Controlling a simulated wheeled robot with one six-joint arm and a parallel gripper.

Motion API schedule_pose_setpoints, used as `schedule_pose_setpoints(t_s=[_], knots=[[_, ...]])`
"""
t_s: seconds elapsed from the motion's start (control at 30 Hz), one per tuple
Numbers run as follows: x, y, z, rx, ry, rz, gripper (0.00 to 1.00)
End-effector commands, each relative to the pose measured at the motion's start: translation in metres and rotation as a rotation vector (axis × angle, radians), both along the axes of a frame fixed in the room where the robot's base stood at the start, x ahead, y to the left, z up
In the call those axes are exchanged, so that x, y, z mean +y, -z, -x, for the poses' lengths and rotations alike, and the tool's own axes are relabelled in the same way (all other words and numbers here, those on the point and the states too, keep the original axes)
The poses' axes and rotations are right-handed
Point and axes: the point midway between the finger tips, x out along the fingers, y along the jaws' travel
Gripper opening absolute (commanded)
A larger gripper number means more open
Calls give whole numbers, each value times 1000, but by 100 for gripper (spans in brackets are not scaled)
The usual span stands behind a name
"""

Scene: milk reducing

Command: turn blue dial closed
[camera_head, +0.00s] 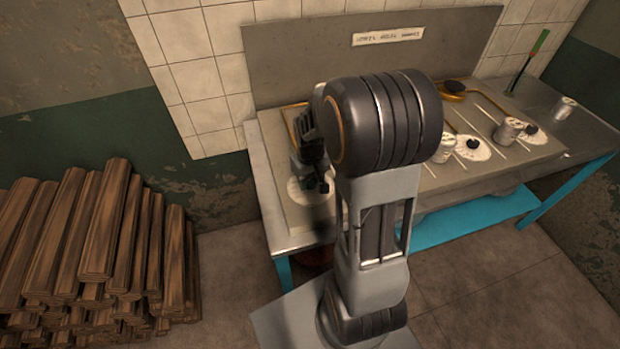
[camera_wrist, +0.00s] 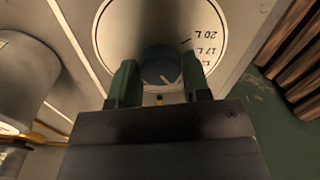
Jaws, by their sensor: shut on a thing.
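The blue dial (camera_wrist: 160,68) sits at the middle of a round white face (camera_wrist: 120,30) with black volume marks, among them 20 L and 17 L. A pale line shows on its shaded front. My gripper (camera_wrist: 160,80) is shut on the dial, with one green fingertip on each side of it. In the head view my gripper (camera_head: 316,180) is at the left end of the metal bench, over a white round face (camera_head: 300,193). There the dial itself is hidden by my gripper.
The bench top (camera_head: 272,165) holds several metal cans, one can (camera_head: 508,130) near another white dial face (camera_head: 472,148). A grey back panel (camera_head: 300,62) stands behind. Stacked logs (camera_head: 105,225) lie at left. In the wrist view a large grey container (camera_wrist: 25,75) is close at left.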

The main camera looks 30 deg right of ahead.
Motion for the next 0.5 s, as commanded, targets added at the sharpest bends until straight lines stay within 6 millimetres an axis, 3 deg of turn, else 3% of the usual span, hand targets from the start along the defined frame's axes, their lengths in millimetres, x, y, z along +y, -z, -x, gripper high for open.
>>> schedule_pose_setpoints(t_s=[0.5], knots=[[0,-1,-1,-2,420,0,20]])
